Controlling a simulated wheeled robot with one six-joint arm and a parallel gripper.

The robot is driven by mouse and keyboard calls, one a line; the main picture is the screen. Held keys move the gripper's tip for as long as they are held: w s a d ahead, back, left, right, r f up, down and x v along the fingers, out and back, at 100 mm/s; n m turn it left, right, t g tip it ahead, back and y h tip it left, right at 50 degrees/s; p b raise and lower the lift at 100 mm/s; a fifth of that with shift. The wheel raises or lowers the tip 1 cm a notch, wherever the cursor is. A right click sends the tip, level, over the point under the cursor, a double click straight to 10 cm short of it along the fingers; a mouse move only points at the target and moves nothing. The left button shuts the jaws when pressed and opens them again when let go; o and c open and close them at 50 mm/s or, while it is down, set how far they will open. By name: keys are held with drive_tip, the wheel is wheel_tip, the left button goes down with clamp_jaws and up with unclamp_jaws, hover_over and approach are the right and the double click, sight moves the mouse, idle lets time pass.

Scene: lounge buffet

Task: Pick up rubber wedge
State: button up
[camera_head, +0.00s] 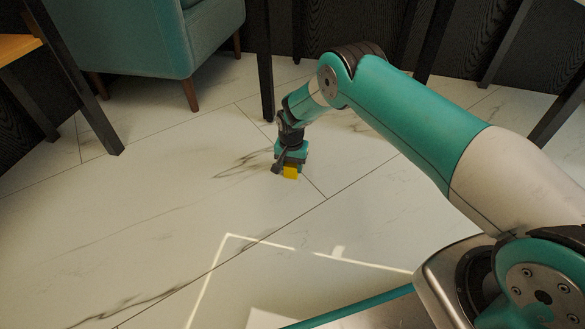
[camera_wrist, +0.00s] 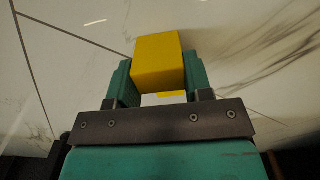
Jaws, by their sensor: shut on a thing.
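The rubber wedge (camera_wrist: 157,62) is a yellow block. In the wrist view it sits between the two green fingers of my gripper (camera_wrist: 160,84), which are shut on it from both sides. In the head view the yellow wedge (camera_head: 290,172) shows at the lower end of my gripper (camera_head: 286,168), close to the marble floor. I cannot tell whether the wedge touches the floor. Its far side is hidden.
The pale marble floor (camera_head: 150,225) is clear in front and to the left. A teal armchair (camera_head: 150,40) stands at the back left. A dark table leg (camera_head: 265,75) stands just behind my gripper, and other dark legs stand at both sides.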

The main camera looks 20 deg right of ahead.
wheel_tip(320, 180, up, 20)
drive_tip(key=p, duration=1.2)
